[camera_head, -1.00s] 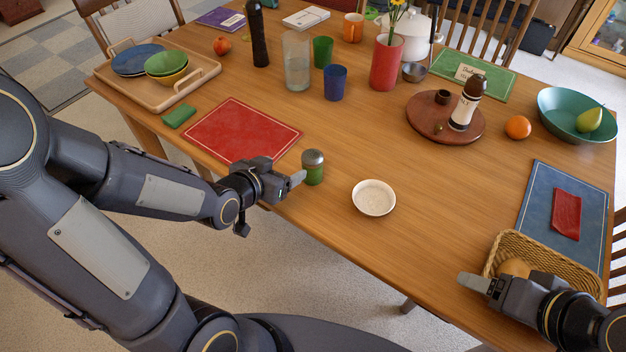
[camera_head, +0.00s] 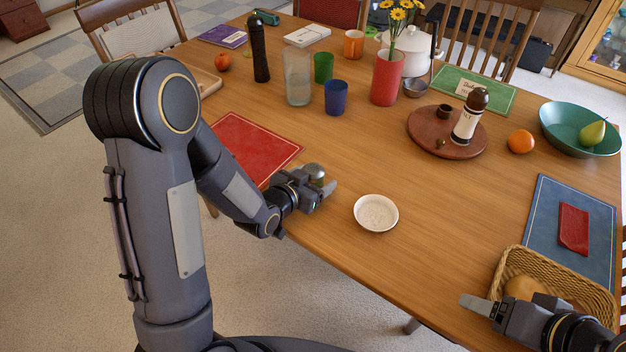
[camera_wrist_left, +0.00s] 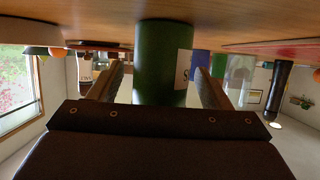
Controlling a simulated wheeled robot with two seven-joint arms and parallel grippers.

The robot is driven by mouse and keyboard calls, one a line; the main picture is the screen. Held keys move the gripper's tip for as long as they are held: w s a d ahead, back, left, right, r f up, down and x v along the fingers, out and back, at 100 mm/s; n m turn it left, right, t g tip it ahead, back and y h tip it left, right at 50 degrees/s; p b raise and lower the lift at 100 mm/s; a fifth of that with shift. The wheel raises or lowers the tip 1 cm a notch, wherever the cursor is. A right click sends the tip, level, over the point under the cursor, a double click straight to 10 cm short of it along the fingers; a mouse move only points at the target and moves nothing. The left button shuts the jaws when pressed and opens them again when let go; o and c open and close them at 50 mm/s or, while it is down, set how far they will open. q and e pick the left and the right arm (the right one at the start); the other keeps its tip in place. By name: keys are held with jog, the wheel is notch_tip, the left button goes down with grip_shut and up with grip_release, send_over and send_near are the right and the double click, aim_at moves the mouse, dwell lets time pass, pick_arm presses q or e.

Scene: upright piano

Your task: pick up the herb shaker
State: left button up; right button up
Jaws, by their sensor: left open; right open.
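The herb shaker (camera_head: 316,171) has a grey domed lid and a green body. In the head view my left gripper (camera_head: 322,190) covers most of its body, and only the lid shows well. In the left wrist view the green shaker body (camera_wrist_left: 160,65) stands between the two open fingers (camera_wrist_left: 158,90), with a pale label at its right side. The picture there is upside down, with the table at the top. The fingers look apart from the shaker on both sides. My right gripper (camera_head: 482,303) is open and empty at the lower right, by the basket.
A white bowl (camera_head: 376,213) stands just right of my left gripper. A red placemat (camera_head: 255,145) lies behind my left arm. Blue (camera_head: 336,98) and green (camera_head: 323,68) cups stand further back. A wicker basket (camera_head: 590,292) holds a bread roll.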

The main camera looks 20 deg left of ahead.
pick_arm(q)
jog(key=shift+c, duration=0.2)
jog(key=c, duration=1.1)
jog(key=shift+o, duration=0.2)
jog(key=shift+r, duration=0.15)
